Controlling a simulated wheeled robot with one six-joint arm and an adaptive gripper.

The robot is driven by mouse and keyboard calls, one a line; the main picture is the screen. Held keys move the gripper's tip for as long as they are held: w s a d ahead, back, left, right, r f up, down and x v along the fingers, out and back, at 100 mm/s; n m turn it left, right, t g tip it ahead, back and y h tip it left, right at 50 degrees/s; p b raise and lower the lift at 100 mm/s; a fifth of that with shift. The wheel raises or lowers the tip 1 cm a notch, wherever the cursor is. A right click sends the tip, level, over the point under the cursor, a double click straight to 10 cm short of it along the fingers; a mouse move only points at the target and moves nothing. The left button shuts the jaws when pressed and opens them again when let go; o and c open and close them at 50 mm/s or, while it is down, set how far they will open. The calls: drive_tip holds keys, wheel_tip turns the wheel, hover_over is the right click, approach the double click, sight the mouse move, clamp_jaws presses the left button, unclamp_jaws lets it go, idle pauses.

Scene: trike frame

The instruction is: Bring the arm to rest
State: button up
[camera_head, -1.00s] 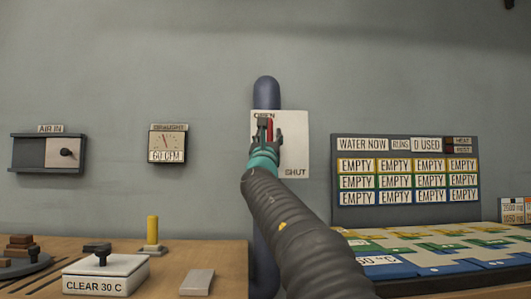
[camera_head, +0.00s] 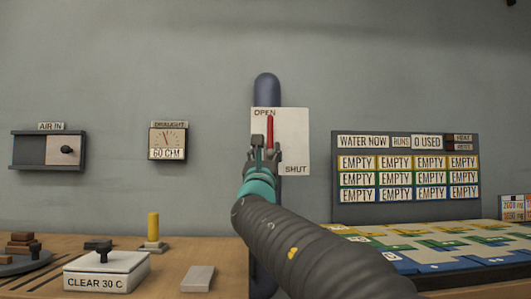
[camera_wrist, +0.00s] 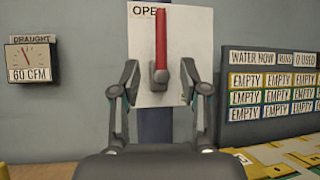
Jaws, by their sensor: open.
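My gripper (camera_head: 265,152) is in front of the white OPEN/SHUT plate on the wall, with its fingers apart and nothing between them. It also shows in the wrist view (camera_wrist: 160,85), with one finger on each side of the lever. The red lever (camera_head: 270,129) stands upright, its top by the word OPEN; it also shows in the wrist view (camera_wrist: 161,40). The white plate (camera_head: 294,140) is fixed on a dark blue vertical pipe (camera_head: 266,90). The fingers look apart from the lever, which shows beyond them in the wrist view.
A wooden bench (camera_head: 200,255) at left carries a CLEAR 30 C box (camera_head: 105,272), a yellow post (camera_head: 153,228) and a grey block (camera_head: 198,279). A board of EMPTY labels (camera_head: 408,165) stands at right behind a coloured table (camera_head: 440,245). A draught dial (camera_head: 167,142) hangs on the wall.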

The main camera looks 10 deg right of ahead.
idle(0.4)
drive_tip(key=d+f+m+g+h, duration=0.1)
drive_tip(key=d+f+m+g, duration=0.25)
drive_tip(key=f+m, duration=0.3)
drive_tip(key=d+f+m+g+h, duration=0.2)
drive_tip(key=d+f+m+g, duration=0.15)
drive_tip(key=f+m, duration=0.35)
drive_tip(key=s+d+f+m+g+y+p, duration=0.1)
drive_tip(key=s+f+m+g, duration=0.25)
drive_tip(key=f, duration=0.35)
drive_tip(key=s+d+f+m+g+y+p, duration=0.1)
drive_tip(key=s+f+m+g, duration=0.2)
drive_tip(key=f, duration=0.4)
drive_tip(key=s+a+f+m+g+y+p, duration=0.1)
drive_tip(key=s+a+f+m+g+y, duration=0.2)
drive_tip(key=s+f, duration=0.4)
drive_tip(key=s+a+f+m+g+y+p, duration=0.1)
drive_tip(key=s+f+m+y, duration=0.1)
drive_tip(key=s+f+m, duration=0.55)
drive_tip(key=s+a+m+y+p, duration=0.1)
drive_tip(key=s+a+y+p, duration=0.1)
drive_tip(key=s, duration=0.5)
drive_tip(key=s+a+y+p, duration=0.2)
drive_tip(key=s+a+p, duration=0.1)
drive_tip(key=s, duration=0.5)
drive_tip(key=shift+a+r+m+y, duration=0.3)
drive_tip(key=shift+r+m, duration=0.05)
drive_tip(key=shift+r, duration=0.05)
